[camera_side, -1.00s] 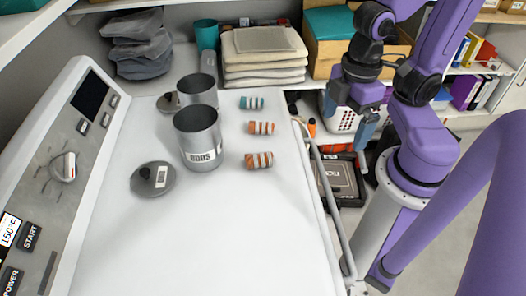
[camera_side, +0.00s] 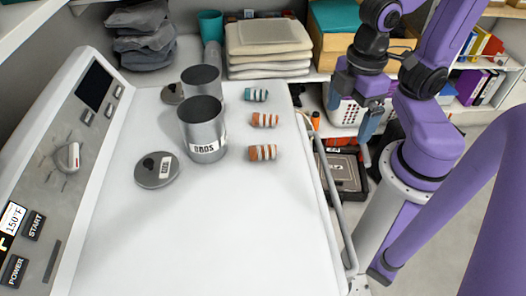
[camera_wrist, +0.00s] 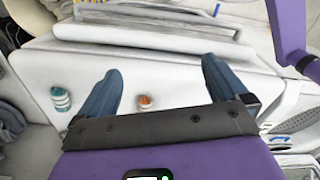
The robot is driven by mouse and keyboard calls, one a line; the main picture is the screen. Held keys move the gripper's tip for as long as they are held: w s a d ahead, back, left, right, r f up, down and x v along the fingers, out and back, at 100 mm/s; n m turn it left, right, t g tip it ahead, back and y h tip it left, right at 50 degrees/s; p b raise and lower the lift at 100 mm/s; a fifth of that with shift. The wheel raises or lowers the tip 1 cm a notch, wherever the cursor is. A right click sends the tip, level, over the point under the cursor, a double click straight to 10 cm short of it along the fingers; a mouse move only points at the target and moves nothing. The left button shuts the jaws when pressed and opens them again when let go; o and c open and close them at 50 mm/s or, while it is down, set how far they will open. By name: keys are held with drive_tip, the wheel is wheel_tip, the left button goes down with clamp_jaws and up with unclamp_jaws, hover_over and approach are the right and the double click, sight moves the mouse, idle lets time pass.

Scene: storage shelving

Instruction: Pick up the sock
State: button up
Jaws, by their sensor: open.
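Three rolled striped socks lie in a row on the white machine top: a teal and white sock (camera_side: 256,95) at the back, an orange and white sock (camera_side: 265,120) in the middle, and a rust-orange and white sock (camera_side: 262,153) in front. My gripper (camera_side: 350,112) is open and empty, off to the right of the socks beyond the machine's edge. In the wrist view, my gripper (camera_wrist: 162,66) has its fingers spread. The teal sock (camera_wrist: 60,98) shows left of the fingers, and an orange sock (camera_wrist: 145,101) shows between them in the picture, apart from both.
Two grey metal canisters (camera_side: 203,132) stand left of the socks, with a round lid (camera_side: 156,170) in front. A control panel (camera_side: 65,150) runs along the left. Folded cloths (camera_side: 268,50) lie behind. A rail (camera_side: 330,205) borders the right edge. The front of the top is clear.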

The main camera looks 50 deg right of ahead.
idle(0.3)
wheel_tip(320, 180, up, 8)
drive_tip(key=n, duration=1.5)
hover_over(263, 148)
drive_tip(key=f, duration=1.1)
drive_tip(key=shift+s+f, duration=0.2)
drive_tip(key=shift+f, duration=0.2)
drive_tip(key=shift+w+f, duration=0.2)
drive_tip(key=shift+f, duration=2.6)
drive_tip(key=c, duration=1.1)
